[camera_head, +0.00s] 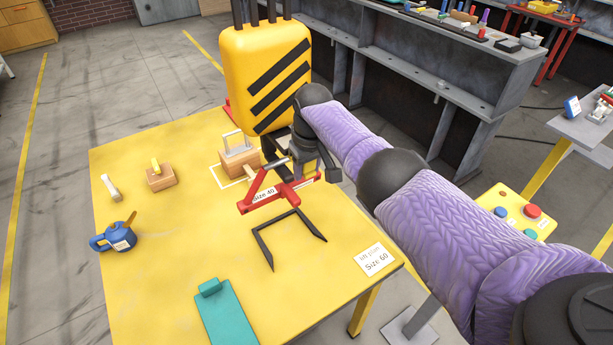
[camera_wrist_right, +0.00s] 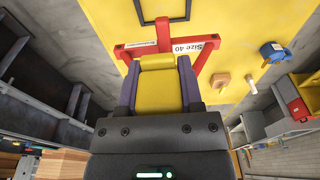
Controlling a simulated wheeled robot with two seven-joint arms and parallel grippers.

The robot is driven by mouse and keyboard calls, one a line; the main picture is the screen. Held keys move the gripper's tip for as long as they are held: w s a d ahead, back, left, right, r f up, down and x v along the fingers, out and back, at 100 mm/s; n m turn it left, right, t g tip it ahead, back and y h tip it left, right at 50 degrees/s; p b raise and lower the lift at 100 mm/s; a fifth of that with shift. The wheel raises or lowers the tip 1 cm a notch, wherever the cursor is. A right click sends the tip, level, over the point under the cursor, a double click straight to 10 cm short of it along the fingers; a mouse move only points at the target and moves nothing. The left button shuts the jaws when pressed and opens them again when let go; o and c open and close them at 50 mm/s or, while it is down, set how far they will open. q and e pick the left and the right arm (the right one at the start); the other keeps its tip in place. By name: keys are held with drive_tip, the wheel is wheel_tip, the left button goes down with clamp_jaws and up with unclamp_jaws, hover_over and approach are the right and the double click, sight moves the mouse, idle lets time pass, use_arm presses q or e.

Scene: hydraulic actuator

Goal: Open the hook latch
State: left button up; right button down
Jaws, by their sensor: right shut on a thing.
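My right gripper (camera_head: 300,172) is over the far right part of the yellow table, shut on a red frame (camera_head: 258,203) with a "Size 40" label. The red frame also shows in the right wrist view (camera_wrist_right: 200,68), just beyond my right fingertips (camera_wrist_right: 157,62). The exact point of grip is partly hidden. A wooden block with a pale metal loop (camera_head: 238,148) stands on the table behind and left of the gripper; it may carry the hook latch, but I cannot make out a hook clearly. My left gripper is not in view.
A yellow machine with black stripes (camera_head: 265,80) stands behind the table. The table's left middle is mostly clear.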

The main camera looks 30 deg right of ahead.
drive_tip(key=shift+g, duration=0.3)
drive_tip(key=shift+c, duration=1.2)
unclamp_jaws()
drive_tip(key=shift+r, duration=0.1)
drive_tip(key=shift+r, duration=0.1)
wheel_tip(320, 180, up, 4)
drive_tip(key=shift+f+p, duration=0.25)
drive_tip(key=shift+p, duration=0.5)
drive_tip(key=r, duration=0.6)
drive_tip(key=shift+s+r, duration=0.1)
drive_tip(key=shift+s, duration=0.25)
